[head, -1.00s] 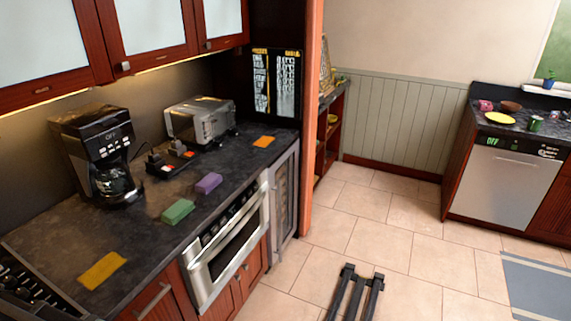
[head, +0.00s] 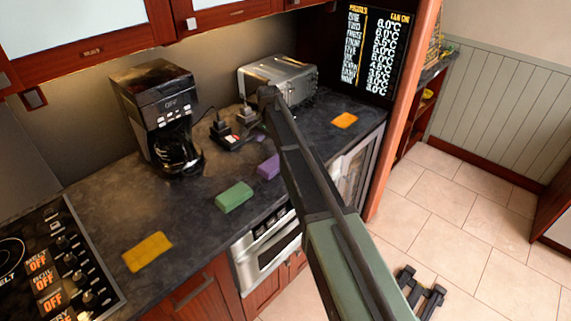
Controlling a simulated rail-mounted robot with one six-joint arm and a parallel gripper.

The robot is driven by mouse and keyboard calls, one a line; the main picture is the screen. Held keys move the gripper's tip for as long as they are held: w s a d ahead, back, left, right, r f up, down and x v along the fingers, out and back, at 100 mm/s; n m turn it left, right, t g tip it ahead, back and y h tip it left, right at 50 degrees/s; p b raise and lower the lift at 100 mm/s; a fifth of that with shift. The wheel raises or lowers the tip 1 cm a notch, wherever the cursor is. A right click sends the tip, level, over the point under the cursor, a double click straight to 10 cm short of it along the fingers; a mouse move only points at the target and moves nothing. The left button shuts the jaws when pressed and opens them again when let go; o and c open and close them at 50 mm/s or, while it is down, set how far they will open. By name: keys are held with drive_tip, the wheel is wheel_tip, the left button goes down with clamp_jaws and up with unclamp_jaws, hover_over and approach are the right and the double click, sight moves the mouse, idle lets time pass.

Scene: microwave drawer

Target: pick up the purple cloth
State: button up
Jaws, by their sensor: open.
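The purple cloth (head: 268,167) is a small folded block on the dark counter, right of the green block. Its right side is next to my arm in the picture, and part of it may be hidden by the arm. My gripper (head: 270,98) is the dark end of the arm, which rises from the bottom across the middle of the view. It is open and seen nearly edge-on, so the gap between the fingers is hard to see. It appears above the cloth in the picture, in front of the toaster oven, and holds nothing that I can see.
The counter (head: 95,215) also bears a green block (head: 234,197), a yellow cloth (head: 147,251), an orange cloth (head: 345,120), a coffee maker (head: 155,105), a toaster oven (head: 280,78) and small dark items (head: 235,130). A stove (head: 60,260) is left. Upper cabinets (head: 90,45) overhang.

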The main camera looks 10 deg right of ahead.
sight(273, 163)
drive_tip(key=f+b, duration=1)
drive_tip(key=f, duration=0.1)
drive_tip(key=shift+w+d, duration=0.1)
drive_tip(key=shift+d, duration=0.3)
drive_tip(key=shift+r, duration=0.2)
drive_tip(key=shift+c, duration=0.3)
drive_tip(key=c, duration=0.9)
